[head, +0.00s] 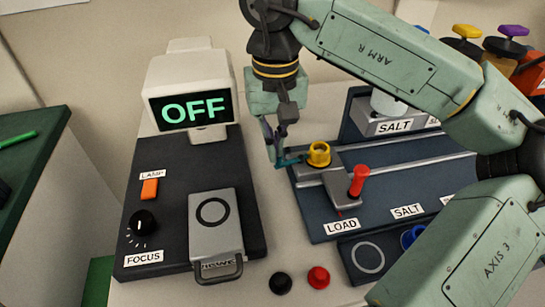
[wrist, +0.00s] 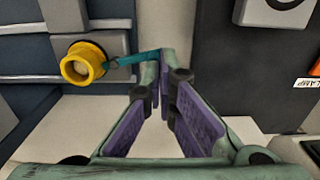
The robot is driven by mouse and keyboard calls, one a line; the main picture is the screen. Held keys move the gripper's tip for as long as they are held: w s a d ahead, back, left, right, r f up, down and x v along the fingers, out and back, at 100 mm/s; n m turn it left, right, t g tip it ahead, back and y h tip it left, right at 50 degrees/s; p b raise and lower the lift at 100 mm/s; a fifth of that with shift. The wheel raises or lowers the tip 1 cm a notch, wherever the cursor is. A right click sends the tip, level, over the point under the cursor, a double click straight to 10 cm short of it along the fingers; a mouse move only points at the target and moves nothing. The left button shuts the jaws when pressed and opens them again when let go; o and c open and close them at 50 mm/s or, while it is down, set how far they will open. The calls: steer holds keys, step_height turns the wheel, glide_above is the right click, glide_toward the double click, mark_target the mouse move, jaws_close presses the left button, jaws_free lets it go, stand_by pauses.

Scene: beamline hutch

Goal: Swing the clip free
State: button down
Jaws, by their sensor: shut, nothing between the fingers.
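A teal clip (head: 289,161) sticks out to the left from beside a yellow ring-shaped holder (head: 319,153) on the blue slide station. In the wrist view the clip (wrist: 132,58) runs from the yellow holder (wrist: 82,63) across to my fingertips. My gripper (head: 275,158) points down at the clip's free end, left of the holder. In the wrist view my gripper (wrist: 161,62) has its purple-padded fingers closed together at the tips, with nothing between them. The tips are right by the clip's end; I cannot tell whether they touch it.
A red-topped handle (head: 357,182) stands on the slide by the LOAD label. Left is a dark console (head: 190,165) with an OFF display (head: 190,108), an orange lamp switch (head: 149,189) and a grey hinged cover (head: 214,222). Black (head: 281,283) and red (head: 318,277) buttons sit in front.

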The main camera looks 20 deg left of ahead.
steer(key=shift+s+d, duration=0.2)
stand_by(0.3)
steer(key=shift+s+d, duration=0.35)
steer(key=shift+d, duration=0.1)
steer(key=shift+s+d, duration=0.25)
steer(key=shift+d, duration=0.35)
steer(key=shift+d+b, duration=0.1)
steer(key=shift+b, duration=0.2)
steer(key=shift+s+d, duration=0.1)
steer(key=shift+d, duration=0.6)
